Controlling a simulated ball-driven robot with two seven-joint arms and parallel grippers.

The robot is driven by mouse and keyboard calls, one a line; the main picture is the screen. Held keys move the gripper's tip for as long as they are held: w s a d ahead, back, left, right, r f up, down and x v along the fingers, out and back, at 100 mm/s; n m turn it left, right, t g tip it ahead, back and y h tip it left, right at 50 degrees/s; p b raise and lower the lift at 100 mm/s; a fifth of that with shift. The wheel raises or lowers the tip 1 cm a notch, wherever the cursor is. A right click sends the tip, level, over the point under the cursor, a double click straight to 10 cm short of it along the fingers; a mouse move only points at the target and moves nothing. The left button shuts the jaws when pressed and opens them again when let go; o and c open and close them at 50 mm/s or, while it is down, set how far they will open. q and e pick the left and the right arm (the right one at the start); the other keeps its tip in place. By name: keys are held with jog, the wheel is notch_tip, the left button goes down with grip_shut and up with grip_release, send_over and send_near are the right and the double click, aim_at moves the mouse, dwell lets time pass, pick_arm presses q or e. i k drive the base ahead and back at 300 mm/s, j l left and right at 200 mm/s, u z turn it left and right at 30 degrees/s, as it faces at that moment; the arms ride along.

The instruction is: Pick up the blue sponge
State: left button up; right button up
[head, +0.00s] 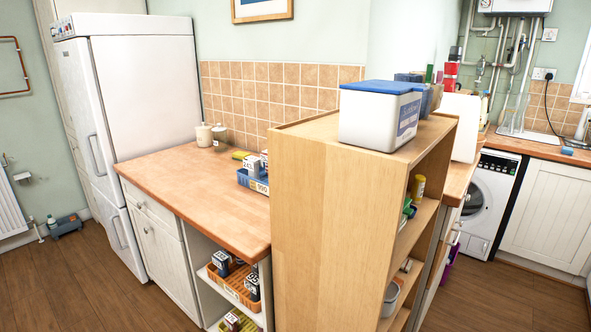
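A small blue block (567,151), which looks like a blue sponge, lies on the wooden worktop (536,149) at the far right. It is far away and too small to make out in detail. It lies in front of the dish rack (514,122) and to its right. Neither of my grippers shows in this view.
A tall wooden shelf unit (314,220) stands close in the middle, with a blue-lidded white box (375,125) on top. A worktop (190,187) and fridge (150,110) are left. A washing machine (488,205) is right. Floor (100,290) at front left is clear.

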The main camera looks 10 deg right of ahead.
aim_at(564, 150)
jog(key=i+l+u, duration=0.1)
jog(key=l+u, duration=0.25)
jog(key=l, duration=0.3)
jog(key=l+u, duration=0.35)
jog(key=l, duration=0.25)
jog(key=l+u, duration=0.35)
jog(key=l, duration=0.3)
jog(key=i+l+u, duration=0.15)
jog(key=l, duration=3.5)
jog(key=l+z, duration=0.25)
jog(key=l, duration=0.25)
jog(key=l+z, duration=0.2)
jog(key=l, duration=0.35)
jog(key=i+l+z, duration=0.1)
jog(key=l+z, duration=0.15)
jog(key=l, duration=0.25)
jog(key=i+l+z, duration=0.25)
jog(key=l, duration=0.25)
jog(key=l+z, duration=0.2)
jog(key=z, duration=0.2)
jog(key=l+z, duration=0.2)
jog(key=z, duration=0.2)
jog(key=l+z, duration=0.2)
jog(key=z, duration=0.2)
